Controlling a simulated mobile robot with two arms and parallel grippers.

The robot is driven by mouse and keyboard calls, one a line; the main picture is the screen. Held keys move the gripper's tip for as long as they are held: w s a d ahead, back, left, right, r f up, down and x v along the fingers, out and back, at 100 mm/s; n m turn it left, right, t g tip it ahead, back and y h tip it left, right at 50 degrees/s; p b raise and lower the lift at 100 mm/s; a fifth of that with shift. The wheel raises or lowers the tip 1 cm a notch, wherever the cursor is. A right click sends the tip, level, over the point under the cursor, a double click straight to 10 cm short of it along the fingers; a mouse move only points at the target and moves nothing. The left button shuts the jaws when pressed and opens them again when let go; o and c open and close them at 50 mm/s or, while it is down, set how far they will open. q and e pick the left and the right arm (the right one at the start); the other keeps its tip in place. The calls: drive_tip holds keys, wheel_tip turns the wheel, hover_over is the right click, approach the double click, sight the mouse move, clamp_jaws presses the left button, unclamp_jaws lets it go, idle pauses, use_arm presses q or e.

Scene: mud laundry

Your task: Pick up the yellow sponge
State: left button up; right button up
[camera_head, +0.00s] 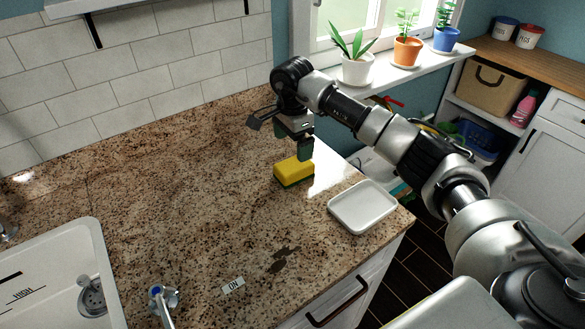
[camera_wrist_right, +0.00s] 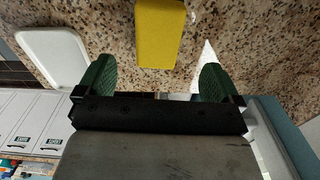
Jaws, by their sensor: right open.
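The yellow sponge (camera_head: 293,170) with a dark green underside lies on the speckled granite countertop (camera_head: 190,200), near its right edge. My right gripper (camera_head: 304,148) is just above and behind the sponge in the head view, its jaws pointing down. In the right wrist view the two green fingertips (camera_wrist_right: 157,80) are wide apart with nothing between them. The sponge (camera_wrist_right: 160,32) shows beyond the fingertips, roughly centred between them. My left gripper is in neither view.
A white tray (camera_head: 362,207) lies to the right of the sponge near the counter corner. A sink (camera_head: 60,275) with a faucet (camera_head: 163,300) is at the lower left. Potted plants (camera_head: 357,68) stand on the windowsill. The counter left of the sponge is clear.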

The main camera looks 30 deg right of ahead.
sight(294, 164)
wheel_tip(294, 164, down, 2)
drive_tip(key=shift+f, duration=0.1)
drive_tip(key=shift+w+f, duration=0.2)
drive_tip(key=shift+f, duration=0.1)
drive_tip(key=f+p, duration=0.1)
drive_tip(key=f, duration=0.1)
drive_tip(key=f+p, duration=0.1)
drive_tip(key=f, duration=0.1)
drive_tip(key=shift+s+d+f, duration=0.1)
drive_tip(key=shift+s+d, duration=0.05)
drive_tip(key=shift+s, duration=0.25)
drive_tip(key=shift+f, duration=0.3)
drive_tip(key=shift+w+f, duration=0.1)
drive_tip(key=shift+c, duration=0.4)
drive_tip(key=c, duration=0.9)
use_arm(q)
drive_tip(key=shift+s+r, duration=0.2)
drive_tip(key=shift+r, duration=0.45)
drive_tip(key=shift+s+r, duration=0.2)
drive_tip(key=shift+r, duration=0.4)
